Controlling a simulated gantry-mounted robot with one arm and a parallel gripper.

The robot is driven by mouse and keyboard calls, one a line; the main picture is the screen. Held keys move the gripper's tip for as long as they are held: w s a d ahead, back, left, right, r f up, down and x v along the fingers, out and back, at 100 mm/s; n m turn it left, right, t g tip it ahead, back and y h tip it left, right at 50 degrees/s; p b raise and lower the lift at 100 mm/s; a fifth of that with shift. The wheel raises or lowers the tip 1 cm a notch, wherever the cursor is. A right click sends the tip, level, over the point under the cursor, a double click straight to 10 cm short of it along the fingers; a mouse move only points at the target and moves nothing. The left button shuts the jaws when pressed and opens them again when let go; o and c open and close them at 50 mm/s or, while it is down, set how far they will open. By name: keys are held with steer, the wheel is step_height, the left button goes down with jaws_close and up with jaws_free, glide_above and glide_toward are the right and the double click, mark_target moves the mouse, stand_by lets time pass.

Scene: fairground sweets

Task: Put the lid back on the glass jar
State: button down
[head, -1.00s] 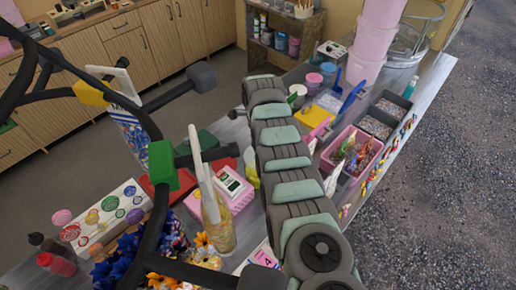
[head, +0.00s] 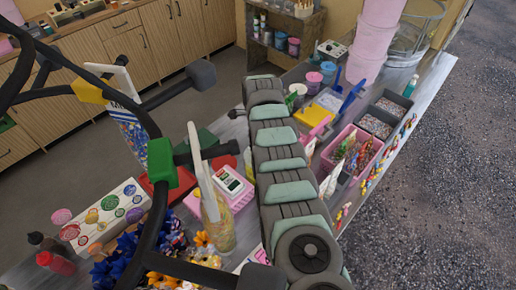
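My gripper is not in view; only my grey arm with mint pads shows, crossing the middle of the counter. A clear container (head: 218,232) with yellowish contents stands left of my arm, with white upright pieces at its top. Another clear container (head: 130,132) with blue and mixed sweets and a printed label stands farther back, partly hidden by dark bars. I cannot tell which of these is the task's glass jar. A red flat thing (head: 223,163) lies behind the pink box; I cannot tell whether it is the lid.
A pink box (head: 239,197) stands close left of my arm. A pink crate (head: 328,160) of wrapped sweets and a grey divided tray (head: 395,108) stand right of it. The dark floor at right is clear.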

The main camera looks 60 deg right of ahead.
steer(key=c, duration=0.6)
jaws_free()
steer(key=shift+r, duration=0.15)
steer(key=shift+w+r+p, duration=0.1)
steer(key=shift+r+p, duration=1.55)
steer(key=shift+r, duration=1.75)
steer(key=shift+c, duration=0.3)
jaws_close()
